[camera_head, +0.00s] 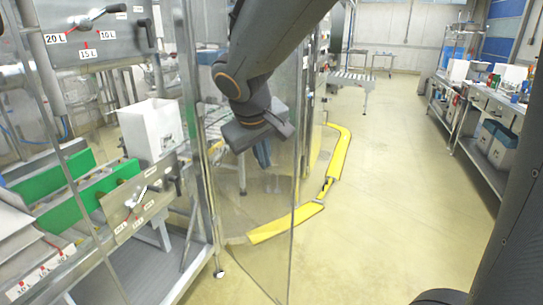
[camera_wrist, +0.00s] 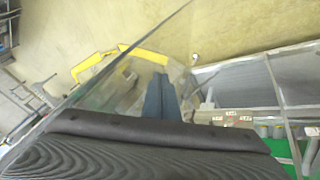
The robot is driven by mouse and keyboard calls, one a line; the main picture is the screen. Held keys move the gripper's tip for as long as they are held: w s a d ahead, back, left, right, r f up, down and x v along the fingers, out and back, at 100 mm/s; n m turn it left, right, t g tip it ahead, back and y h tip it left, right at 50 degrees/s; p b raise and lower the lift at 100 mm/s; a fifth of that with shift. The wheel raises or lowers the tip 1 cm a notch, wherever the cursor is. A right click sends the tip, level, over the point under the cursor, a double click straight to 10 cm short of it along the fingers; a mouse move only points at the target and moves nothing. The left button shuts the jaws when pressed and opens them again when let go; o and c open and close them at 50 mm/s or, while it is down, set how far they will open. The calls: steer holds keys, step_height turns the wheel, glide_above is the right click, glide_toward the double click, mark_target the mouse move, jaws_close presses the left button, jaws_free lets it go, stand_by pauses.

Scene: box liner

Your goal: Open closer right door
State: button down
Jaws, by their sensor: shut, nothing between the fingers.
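The closer right door (camera_head: 262,235) is a clear panel standing swung out from the machine's frame, its free edge hanging over the floor in the head view. Its thin edge also runs diagonally in the wrist view (camera_wrist: 120,62). My gripper (camera_head: 263,153) is shut and empty, with its blue fingers together in the wrist view (camera_wrist: 160,95). It appears to be on the machine side of the panel, close to its inner face. I cannot tell whether the fingers touch the panel. My arm hides the upper part of the door.
A white box (camera_head: 150,130) stands inside the machine beside green guides (camera_head: 90,205). A yellow floor barrier (camera_head: 287,223) curves behind the door. A workbench (camera_head: 485,120) stands along the right. The floor between is clear.

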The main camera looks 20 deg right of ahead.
steer(key=w+r+t, duration=0.1)
steer(key=w+r, duration=0.2)
steer(key=r, duration=0.1)
steer(key=p, duration=0.2)
glide_toward(276, 162)
step_height(276, 162, down, 3)
steer(key=w, duration=0.1)
steer(key=shift+w+d+f+h, duration=0.25)
steer(key=shift+w+d+h, duration=0.1)
steer(key=shift+w, duration=0.25)
